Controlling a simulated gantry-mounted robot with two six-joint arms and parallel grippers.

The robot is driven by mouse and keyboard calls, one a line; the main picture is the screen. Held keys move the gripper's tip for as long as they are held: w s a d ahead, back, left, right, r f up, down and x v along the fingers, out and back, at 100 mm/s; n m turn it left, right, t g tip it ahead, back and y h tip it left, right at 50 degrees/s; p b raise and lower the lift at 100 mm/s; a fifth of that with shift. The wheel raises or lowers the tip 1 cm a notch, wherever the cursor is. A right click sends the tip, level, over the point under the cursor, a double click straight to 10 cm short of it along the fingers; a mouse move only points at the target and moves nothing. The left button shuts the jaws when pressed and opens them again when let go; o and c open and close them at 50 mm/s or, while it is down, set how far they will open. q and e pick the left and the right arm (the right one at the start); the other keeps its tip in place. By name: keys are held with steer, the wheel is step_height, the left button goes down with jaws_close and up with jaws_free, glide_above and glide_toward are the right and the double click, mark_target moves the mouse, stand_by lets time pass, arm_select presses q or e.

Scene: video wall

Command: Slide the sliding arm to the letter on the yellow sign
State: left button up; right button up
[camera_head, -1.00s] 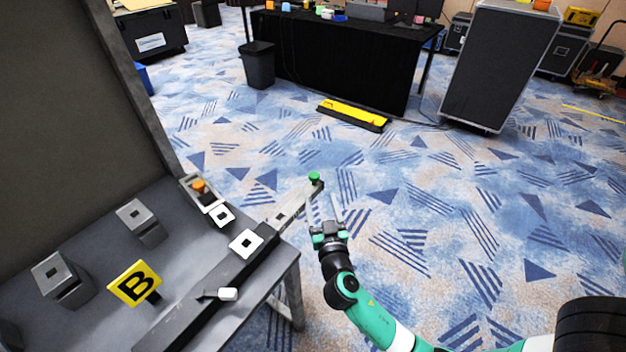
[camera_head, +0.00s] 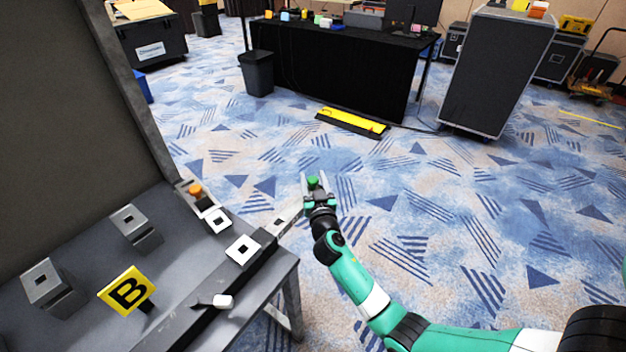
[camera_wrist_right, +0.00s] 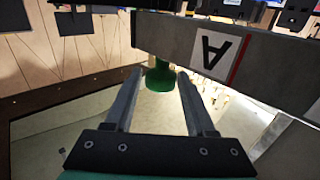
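The yellow sign (camera_head: 127,290) with a black letter B stands on the grey table at the left. The sliding arm (camera_head: 287,221) is a grey bar reaching out past the table's right end. The green knob (camera_head: 313,182) is at its outer end. In the right wrist view, the bar (camera_wrist_right: 180,42) shows a letter A on a white label beside a red line. My right gripper (camera_head: 317,184) is at the knob. The right wrist view shows its fingers (camera_wrist_right: 160,85) open, one on each side of the green knob (camera_wrist_right: 159,78), with gaps. My left gripper is not in view.
The grey table (camera_head: 75,325) carries a long dark rail (camera_head: 190,325), a white-tipped lever (camera_head: 222,301), grey blocks (camera_head: 136,226) and an orange button (camera_head: 195,190). A dark upright panel (camera_head: 65,120) stands behind. The carpet right of the table is free.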

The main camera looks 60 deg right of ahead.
jaws_close()
stand_by(1.1)
